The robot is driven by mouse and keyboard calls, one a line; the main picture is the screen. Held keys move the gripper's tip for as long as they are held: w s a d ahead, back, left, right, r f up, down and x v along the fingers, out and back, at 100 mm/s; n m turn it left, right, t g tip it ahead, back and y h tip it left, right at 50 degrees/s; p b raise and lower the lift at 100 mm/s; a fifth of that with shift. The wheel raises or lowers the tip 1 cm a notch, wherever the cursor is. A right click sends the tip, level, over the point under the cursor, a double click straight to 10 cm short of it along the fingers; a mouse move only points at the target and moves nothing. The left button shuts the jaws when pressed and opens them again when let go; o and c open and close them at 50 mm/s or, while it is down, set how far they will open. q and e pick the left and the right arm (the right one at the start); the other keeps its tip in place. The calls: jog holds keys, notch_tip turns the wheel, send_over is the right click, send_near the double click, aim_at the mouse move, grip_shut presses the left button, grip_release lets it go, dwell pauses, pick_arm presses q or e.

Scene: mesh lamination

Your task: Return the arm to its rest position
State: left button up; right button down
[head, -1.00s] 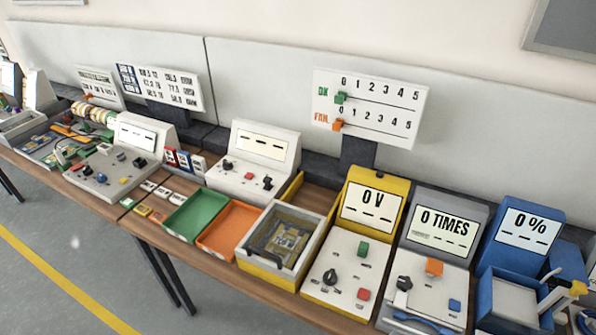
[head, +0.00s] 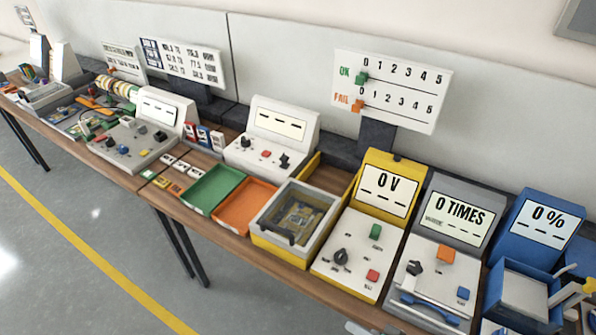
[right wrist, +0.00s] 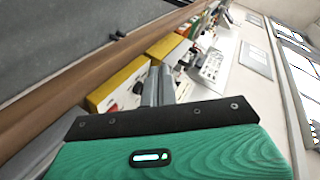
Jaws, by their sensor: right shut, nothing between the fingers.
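My right gripper (right wrist: 158,86) shows in the right wrist view as two grey fingers close together beyond a dark bar and green body. It is shut and empty. Its fingers are in front of the row of bench stations, and I see no contact with them. In the head view, only a small grey-green piece of what looks like my right arm shows at the bottom edge. My left gripper is in neither view.
A long wooden bench (head: 222,238) carries a yellow 0 V station (head: 388,187), a grey 0 TIMES station (head: 452,212), a blue 0 % station (head: 540,226), a green tray (head: 213,190) and an orange tray (head: 246,205). The floor (head: 75,250) in front is clear.

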jog(key=s+d+r+n+g+h, duration=0.1)
jog(key=s+d+n+g+h, duration=0.4)
jog(key=s+d+h, duration=0.35)
notch_tip(320, 180, down, 32)
jog(key=w+d+f+g+b, duration=0.1)
jog(key=g+b, duration=0.1)
jog(key=b, duration=0.1)
jog(key=s+d+f+g+b, duration=0.1)
jog(key=s+d+f+b, duration=0.1)
jog(key=s+f, duration=1.7)
notch_tip(320, 180, down, 4)
jog(key=shift+s+d+r+n, duration=0.1)
jog(key=shift+s+d+n, duration=0.15)
jog(key=shift+d, duration=0.55)
jog(key=shift+h, duration=0.25)
